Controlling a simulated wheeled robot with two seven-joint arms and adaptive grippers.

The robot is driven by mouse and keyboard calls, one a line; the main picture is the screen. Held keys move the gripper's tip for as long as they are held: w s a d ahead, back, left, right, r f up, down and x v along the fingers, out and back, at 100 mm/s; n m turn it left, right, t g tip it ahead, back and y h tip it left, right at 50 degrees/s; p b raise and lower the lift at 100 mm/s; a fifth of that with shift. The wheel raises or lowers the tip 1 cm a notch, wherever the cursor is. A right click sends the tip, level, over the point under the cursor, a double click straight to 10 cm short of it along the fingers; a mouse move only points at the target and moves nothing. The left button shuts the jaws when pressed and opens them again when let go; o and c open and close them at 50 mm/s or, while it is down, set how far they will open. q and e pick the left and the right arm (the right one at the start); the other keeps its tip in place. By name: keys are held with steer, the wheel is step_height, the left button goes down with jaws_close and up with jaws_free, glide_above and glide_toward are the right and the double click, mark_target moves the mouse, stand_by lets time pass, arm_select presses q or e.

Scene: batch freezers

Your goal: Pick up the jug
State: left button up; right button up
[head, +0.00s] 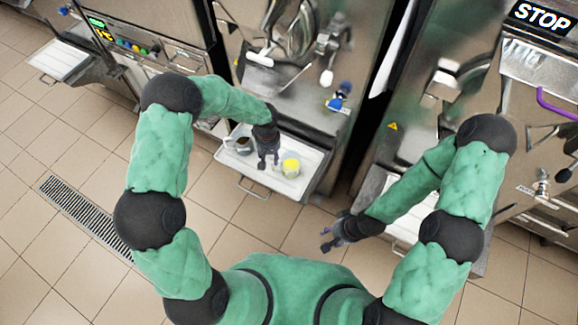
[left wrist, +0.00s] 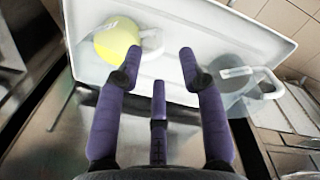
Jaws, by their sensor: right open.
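Two jug-like vessels stand on a white tray (head: 265,181). One is a yellow jug (head: 291,166) with a pale handle; it also shows in the left wrist view (left wrist: 115,42). The other is a grey, see-through jug (head: 242,146) with a handle, also in the left wrist view (left wrist: 233,84). My left gripper (head: 268,162) is above the tray between the two. In the left wrist view its fingers (left wrist: 172,62) are spread and empty, with the yellow jug to the left and the grey jug to the right. My right gripper (head: 328,240) is open, away from the tray over the floor.
A steel batch freezer (head: 290,95) with spouts and a blue knob (head: 338,97) rises behind the tray. Another machine stands at the right with a STOP sign (head: 541,17). A second white tray (head: 60,60) is at the far left. Tiled floor with a drain grate (head: 85,215) is clear.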

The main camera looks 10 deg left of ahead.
mark_target(272, 163)
arm_select(q)
steer(key=shift+w+d+f+b, duration=0.15)
steer(key=shift+f+b, duration=0.5)
steer(key=shift+f, duration=1.6)
steer(key=shift+w+f+b, duration=0.25)
steer(key=shift+f+b, duration=0.35)
steer(key=shift+f, duration=1.6)
steer(key=shift+c, duration=0.3)
jaws_close()
